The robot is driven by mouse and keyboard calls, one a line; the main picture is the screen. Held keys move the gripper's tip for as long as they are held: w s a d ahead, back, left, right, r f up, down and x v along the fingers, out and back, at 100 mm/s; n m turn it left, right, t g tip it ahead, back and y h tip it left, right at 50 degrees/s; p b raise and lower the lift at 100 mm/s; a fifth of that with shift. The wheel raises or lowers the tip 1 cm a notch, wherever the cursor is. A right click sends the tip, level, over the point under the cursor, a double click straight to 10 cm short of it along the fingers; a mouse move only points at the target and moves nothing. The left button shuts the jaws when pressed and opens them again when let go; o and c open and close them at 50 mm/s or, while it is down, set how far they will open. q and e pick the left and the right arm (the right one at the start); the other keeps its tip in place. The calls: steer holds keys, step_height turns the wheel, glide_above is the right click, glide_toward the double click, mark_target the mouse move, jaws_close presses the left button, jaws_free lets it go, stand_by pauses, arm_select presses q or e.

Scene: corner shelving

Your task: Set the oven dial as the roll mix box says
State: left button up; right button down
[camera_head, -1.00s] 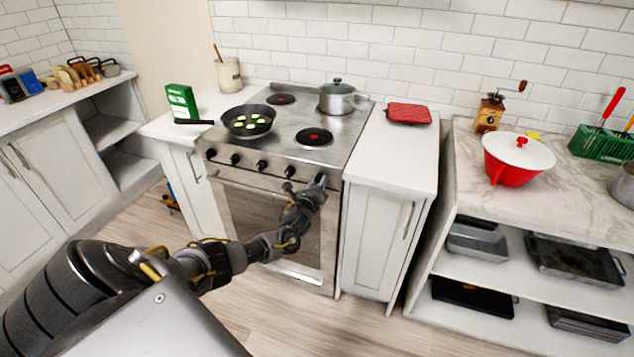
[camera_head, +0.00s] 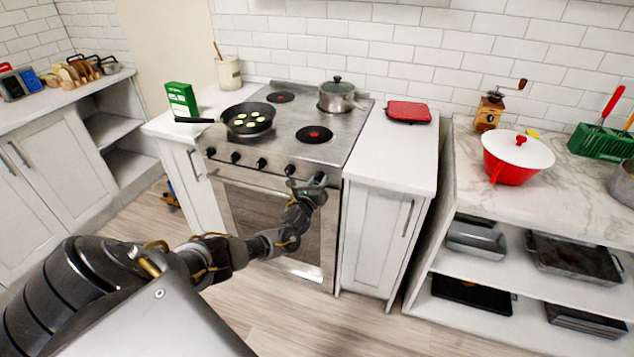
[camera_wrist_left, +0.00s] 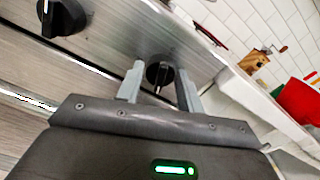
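The oven (camera_head: 270,215) has a row of black dials along its front panel. My left gripper (camera_head: 318,181) is at the right end of that row. In the left wrist view, the left gripper (camera_wrist_left: 160,88) has its two fingers apart, with a black dial (camera_wrist_left: 159,74) between them; small gaps seem to show beside the dial. The dial's white mark points downward in that view. Another dial (camera_wrist_left: 62,16) shows at the upper left. A green box (camera_head: 181,101), likely the roll mix, stands on the left counter; its print is too small to read. My right gripper is out of view.
A pan (camera_head: 248,119) and a lidded pot (camera_head: 337,95) stand on the stovetop. A red pot with white lid (camera_head: 516,158) stands farther right. The floor before the oven is clear.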

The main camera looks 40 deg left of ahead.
arm_select(q)
steer(key=o, duration=0.4)
steer(key=shift+c, duration=0.2)
steer(key=v, duration=1.1)
steer(key=shift+w, duration=0.1)
